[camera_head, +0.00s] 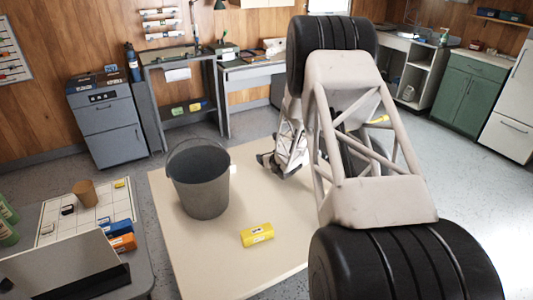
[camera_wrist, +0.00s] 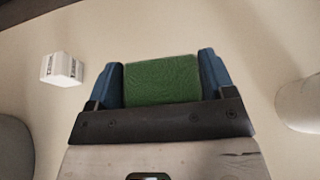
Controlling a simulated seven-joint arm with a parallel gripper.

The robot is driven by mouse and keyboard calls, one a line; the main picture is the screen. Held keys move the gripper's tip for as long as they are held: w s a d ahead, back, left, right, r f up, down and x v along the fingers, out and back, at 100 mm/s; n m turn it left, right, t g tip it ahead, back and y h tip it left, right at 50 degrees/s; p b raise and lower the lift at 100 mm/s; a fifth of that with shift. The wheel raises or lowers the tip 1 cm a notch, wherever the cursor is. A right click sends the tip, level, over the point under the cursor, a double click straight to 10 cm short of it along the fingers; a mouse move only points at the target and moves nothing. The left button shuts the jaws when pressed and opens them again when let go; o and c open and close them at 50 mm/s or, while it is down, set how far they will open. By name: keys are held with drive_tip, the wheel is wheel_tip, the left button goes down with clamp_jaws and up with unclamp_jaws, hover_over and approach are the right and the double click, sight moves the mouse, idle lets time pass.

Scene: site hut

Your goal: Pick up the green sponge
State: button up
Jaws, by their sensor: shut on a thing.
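The green sponge (camera_wrist: 162,82) shows in the wrist view as a textured green block between the two blue fingers of my gripper (camera_wrist: 161,72). The fingers are shut on its left and right sides. In the head view my gripper (camera_head: 268,161) is low over the pale board, right of the grey bucket; the sponge cannot be made out there. Whether the sponge still touches the board is unclear.
The grey bucket (camera_head: 202,185) stands left of my gripper on the pale board (camera_head: 217,248). A yellow block (camera_head: 257,235) lies in front. A small white box (camera_wrist: 63,70) is left of the sponge. A cluttered table (camera_head: 165,270) stands front left.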

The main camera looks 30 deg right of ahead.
drive_tip(key=s+a, duration=0.1)
drive_tip(key=s, duration=0.2)
drive_tip(key=s+a, duration=0.1)
drive_tip(key=s, duration=0.2)
drive_tip(key=s+a+r, duration=0.1)
drive_tip(key=s, duration=0.2)
drive_tip(key=shift+a, duration=0.2)
